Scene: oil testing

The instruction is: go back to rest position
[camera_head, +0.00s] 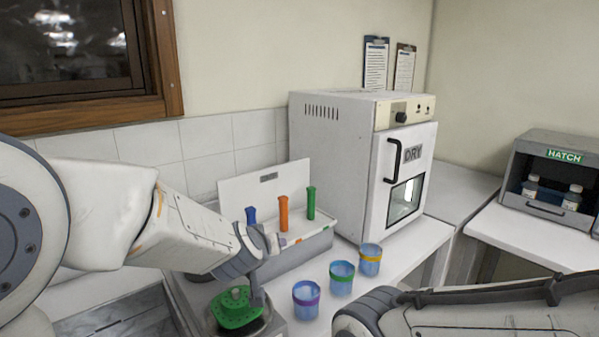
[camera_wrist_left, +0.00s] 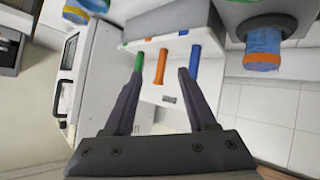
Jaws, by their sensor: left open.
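My left gripper (camera_head: 262,265) is above the counter, next to a round green-topped device (camera_head: 236,310). In the left wrist view, its two fingers (camera_wrist_left: 160,82) are apart with nothing held between them. Blue (camera_head: 251,215), orange (camera_head: 283,213) and green (camera_head: 311,202) tubes stand upright in a white box behind the gripper. The tubes also show past the fingers in the left wrist view, with the orange tube (camera_wrist_left: 162,66) between them. My right arm (camera_head: 480,310) crosses the lower right of the head view; its gripper is not seen.
Cups with purple (camera_head: 306,299), green (camera_head: 342,277) and yellow (camera_head: 370,259) bands stand in a row on the counter. A drying oven (camera_head: 335,165) stands behind them. A hatch box (camera_head: 560,160) with small bottles sits at the right. An orange-banded cup (camera_wrist_left: 263,45) shows in the wrist view.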

